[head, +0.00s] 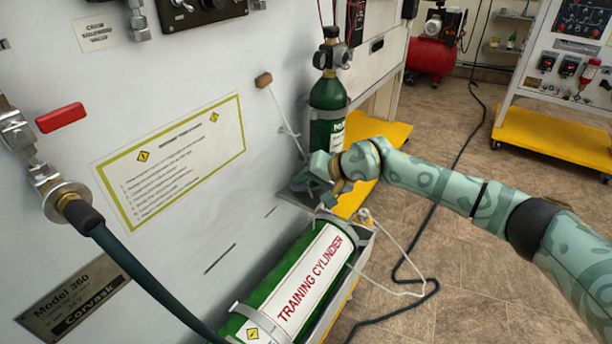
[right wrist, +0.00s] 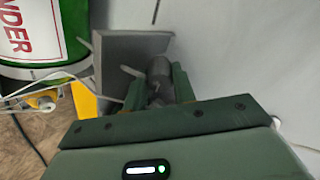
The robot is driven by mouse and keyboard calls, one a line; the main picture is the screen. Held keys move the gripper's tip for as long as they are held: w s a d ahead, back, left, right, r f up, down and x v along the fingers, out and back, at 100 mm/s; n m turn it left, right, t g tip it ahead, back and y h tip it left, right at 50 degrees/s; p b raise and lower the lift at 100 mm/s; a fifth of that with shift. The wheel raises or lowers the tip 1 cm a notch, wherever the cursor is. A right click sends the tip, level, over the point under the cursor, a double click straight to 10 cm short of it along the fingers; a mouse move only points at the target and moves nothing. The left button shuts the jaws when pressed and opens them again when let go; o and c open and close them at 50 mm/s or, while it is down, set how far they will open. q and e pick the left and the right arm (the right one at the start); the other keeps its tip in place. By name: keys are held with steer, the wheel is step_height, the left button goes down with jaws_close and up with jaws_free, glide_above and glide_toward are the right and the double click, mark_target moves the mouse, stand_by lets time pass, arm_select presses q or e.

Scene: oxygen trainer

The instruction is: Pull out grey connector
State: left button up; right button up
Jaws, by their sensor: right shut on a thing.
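My right gripper (head: 314,174) is beside the white panel, between the upright green cylinder and the lying training cylinder. In the right wrist view its two green fingers (right wrist: 158,84) are closed on the sides of a grey rounded piece, the grey connector (right wrist: 160,68). The connector sits in front of a grey bracket plate (right wrist: 118,58) against the white wall. I cannot tell whether the connector is seated or free. In the head view the gripper hides the connector. My left gripper is not in view.
The training cylinder (head: 298,282) lies in a holder just below the gripper. An upright green cylinder (head: 327,105) stands close behind it. A dark green hose (head: 140,268) crosses the lower left. A white cord (head: 405,250) hangs at right. Open tiled floor (head: 470,270) lies right.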

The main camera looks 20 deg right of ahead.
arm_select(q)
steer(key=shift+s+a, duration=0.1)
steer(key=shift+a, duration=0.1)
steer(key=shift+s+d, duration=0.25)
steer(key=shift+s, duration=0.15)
arm_select(e)
steer(key=shift+f, duration=0.1)
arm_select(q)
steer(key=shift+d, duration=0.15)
arm_select(e)
steer(key=shift+f, duration=0.2)
steer(key=o, duration=0.9)
steer(key=shift+o, duration=0.5)
steer(key=shift+a, duration=0.1)
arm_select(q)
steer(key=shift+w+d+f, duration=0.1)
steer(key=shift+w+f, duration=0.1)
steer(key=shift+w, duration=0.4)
arm_select(e)
steer(key=shift+s, duration=0.1)
